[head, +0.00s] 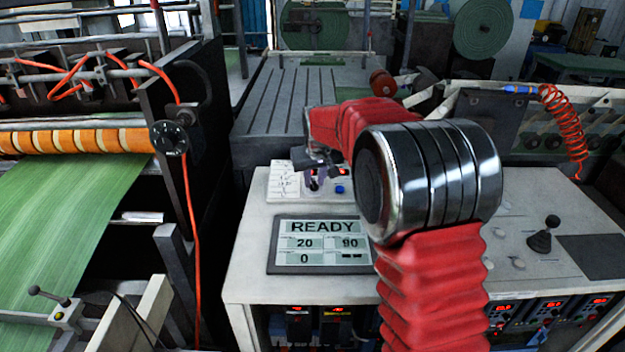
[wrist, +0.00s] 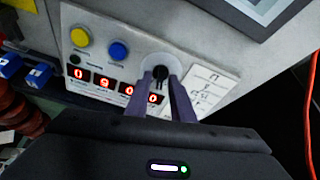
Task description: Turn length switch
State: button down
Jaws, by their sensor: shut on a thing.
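The length switch (wrist: 160,73) is a small black knob on a round pale plate, set in a white panel (wrist: 205,72). In the wrist view my gripper (wrist: 168,84) has its two purple-grey fingers on either side of the knob, shut on it. In the head view my gripper (head: 313,181) reaches down onto the same white panel (head: 284,184), and the knob is mostly hidden by the fingers. Red digits (wrist: 105,82) beside the knob in the wrist view appear to read 0, 9, 0, 0, the last partly covered by a finger.
A blue button (wrist: 118,50) and a yellow button (wrist: 80,38) sit close to the knob. A display (head: 322,244) reads READY, 20, 90 and 0. A black joystick (head: 544,235) stands on the console at right. Green sheet (head: 70,215) runs through the machine at left.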

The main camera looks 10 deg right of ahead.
jog(key=shift+a+r, duration=0.15)
jog(key=c, duration=1.9)
grip_release()
jog(key=shift+o, duration=0.2)
jog(key=shift+s+r, duration=0.1)
jog(key=shift+r, duration=0.05)
jog(key=v, duration=1.3)
jog(key=shift+r, duration=0.1)
jog(key=shift+c, duration=0.3)
grip_shut()
